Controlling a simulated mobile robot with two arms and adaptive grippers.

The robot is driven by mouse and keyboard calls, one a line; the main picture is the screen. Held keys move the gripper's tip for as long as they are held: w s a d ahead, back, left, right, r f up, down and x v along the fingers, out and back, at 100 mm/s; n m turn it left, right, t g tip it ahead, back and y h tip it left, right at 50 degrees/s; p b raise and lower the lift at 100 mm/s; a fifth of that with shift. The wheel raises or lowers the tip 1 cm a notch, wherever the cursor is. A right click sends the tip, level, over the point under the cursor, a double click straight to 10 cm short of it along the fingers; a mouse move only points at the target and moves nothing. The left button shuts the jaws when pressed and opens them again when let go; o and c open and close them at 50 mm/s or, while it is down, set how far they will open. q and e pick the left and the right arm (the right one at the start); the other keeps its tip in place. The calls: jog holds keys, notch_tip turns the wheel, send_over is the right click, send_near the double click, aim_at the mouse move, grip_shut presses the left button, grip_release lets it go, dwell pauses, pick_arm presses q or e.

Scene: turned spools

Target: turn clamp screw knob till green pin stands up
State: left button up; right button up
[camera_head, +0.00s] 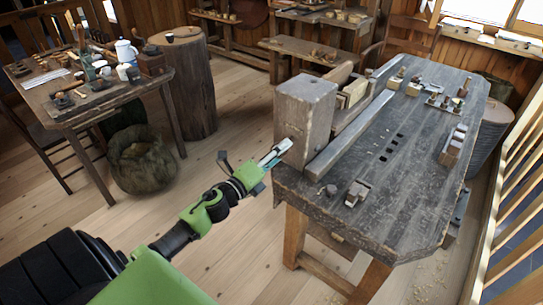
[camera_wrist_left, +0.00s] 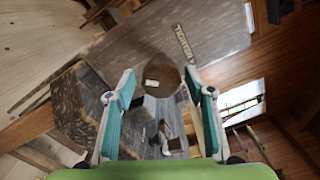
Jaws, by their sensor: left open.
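The clamp block (camera_head: 303,112) is a large worn wooden block at the near left end of the workbench. The clamp screw knob (camera_wrist_left: 163,72) is round and dark brown with a small pale mark. In the left wrist view it sits on the block's face beside a label reading TIGHTEN (camera_wrist_left: 181,44). My left gripper (camera_head: 284,147) is at the block's left face in the head view. Its fingers are open, one on each side of the knob in the wrist view; I cannot tell whether they touch it. I cannot make out a green pin. My right gripper is out of view.
The workbench (camera_head: 395,175) carries a long rail (camera_head: 350,133), small blocks and tools. A side table (camera_head: 90,108) with jugs and tools stands at the left, with a sack (camera_head: 143,160) and stump (camera_head: 187,90) near it. The floor around my arm is clear.

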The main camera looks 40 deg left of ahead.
pick_arm(q)
jog(key=s, duration=1.2)
jog(key=shift+a, duration=0.45)
jog(key=w+n+p, duration=0.1)
jog(key=w+n, duration=0.3)
jog(key=n, duration=0.4)
jog(key=w+n+p, duration=0.2)
jog(key=w+n, duration=0.2)
jog(key=n, duration=0.3)
jog(key=w+n+p, duration=0.1)
jog(key=w+n, duration=0.3)
jog(key=n, duration=0.4)
jog(key=shift+d+n, duration=0.25)
jog(key=shift+n, duration=0.05)
jog(key=c, duration=1.1)
